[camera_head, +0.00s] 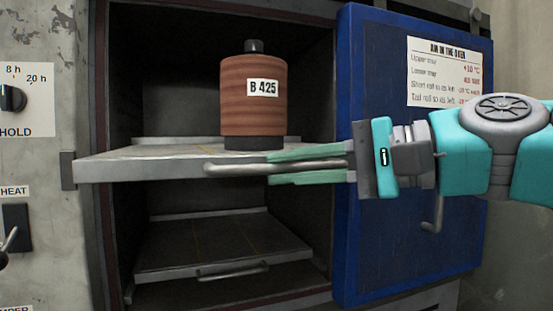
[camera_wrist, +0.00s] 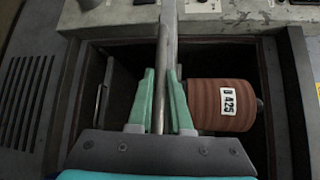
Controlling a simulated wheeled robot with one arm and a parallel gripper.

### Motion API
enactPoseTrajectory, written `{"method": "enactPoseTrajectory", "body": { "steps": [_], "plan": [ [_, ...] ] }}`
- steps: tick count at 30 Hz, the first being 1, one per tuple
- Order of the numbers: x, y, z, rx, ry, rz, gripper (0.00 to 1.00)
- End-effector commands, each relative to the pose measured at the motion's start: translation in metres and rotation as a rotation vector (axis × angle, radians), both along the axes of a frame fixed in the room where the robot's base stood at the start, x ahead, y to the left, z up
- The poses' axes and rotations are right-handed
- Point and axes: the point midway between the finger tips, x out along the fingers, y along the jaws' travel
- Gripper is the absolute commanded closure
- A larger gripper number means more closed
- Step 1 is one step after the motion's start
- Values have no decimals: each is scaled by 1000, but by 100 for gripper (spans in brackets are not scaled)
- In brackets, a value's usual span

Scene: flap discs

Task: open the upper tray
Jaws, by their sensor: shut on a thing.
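The upper tray (camera_head: 120,168) is a grey metal shelf in the oven, and its front edge stands out past the oven opening. A brown roll of discs labelled B 425 (camera_head: 254,105) stands upright on it; it also shows in the wrist view (camera_wrist: 222,104). The tray's bar handle (camera_head: 228,169) runs along the front edge. My gripper (camera_head: 270,168) comes in from the right with its green fingers shut on this handle. In the wrist view the handle (camera_wrist: 160,85) passes between the fingers (camera_wrist: 160,75).
The lower tray (camera_head: 215,240) sits empty inside the oven, with its own handle (camera_head: 232,271). The blue oven door (camera_head: 375,230) stands open on the right, behind my arm, and bears a printed notice (camera_head: 447,72). A control panel (camera_head: 28,105) with a knob is on the left.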

Motion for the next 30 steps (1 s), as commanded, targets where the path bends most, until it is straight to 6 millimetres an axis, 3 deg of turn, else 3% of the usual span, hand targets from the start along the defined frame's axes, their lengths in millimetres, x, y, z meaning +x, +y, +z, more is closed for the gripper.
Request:
{"method": "enactPoseTrajectory", "body": {
  "steps": [6,19,20,21,27,30],
  "plan": [
    [-17,-2,-6,-12,6,6,100],
    [-19,-3,-8,-16,11,7,100],
    [-19,-2,-9,-16,11,7,82],
    [-19,-3,-9,-16,11,7,77],
    [-19,-3,-6,-11,6,4,55],
    [-19,-4,-5,-8,5,2,53]
  ]
}}
